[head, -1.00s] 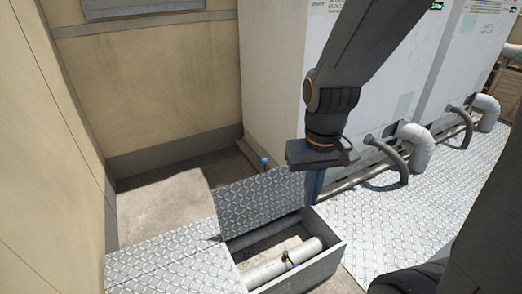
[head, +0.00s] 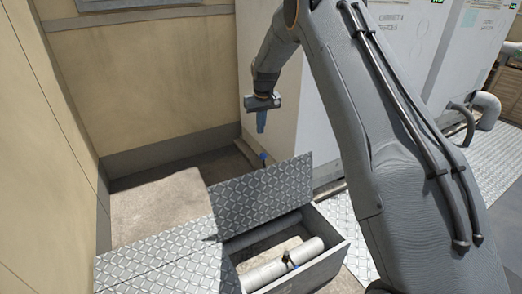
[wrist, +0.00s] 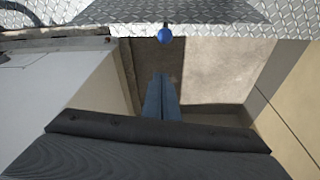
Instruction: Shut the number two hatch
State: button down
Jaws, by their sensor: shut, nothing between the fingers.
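The open hatch is a diamond-plate metal lid (head: 262,192), standing tilted up at the back of a grey floor box (head: 335,262). No number is readable on it. Behind its upper edge is a blue ball (head: 263,156), which also shows in the wrist view (wrist: 165,36). Part of the lid seems to show along the top of the wrist view (wrist: 190,12). My gripper (head: 261,122), with blue fingers, is shut and empty. It hangs pointing down above and behind the lid, apart from it. The shut fingers also show in the wrist view (wrist: 161,98).
Inside the box lie pale pipes (head: 280,268) with a small valve. A flat diamond-plate cover (head: 165,265) lies to the left. White condenser cabinets (head: 415,70) stand at right, and a beige wall (head: 150,90) closes the back. Bare concrete (head: 160,193) lies behind the lid.

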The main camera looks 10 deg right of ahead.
jog(key=w+x, duration=0.1)
jog(key=x, duration=1)
jog(key=shift+s+d+r+p, duration=0.1)
jog(key=shift+s+r+p, duration=0.2)
jog(key=shift+s, duration=0.45)
jog(key=shift+s+d+r+p, duration=0.1)
jog(key=shift+s+p, duration=0.3)
jog(key=shift+s, duration=0.35)
jog(key=shift+s+d+r+p, duration=0.15)
jog(key=shift+s+p, duration=0.2)
jog(key=shift+s, duration=0.4)
jog(key=shift+a, duration=0.1)
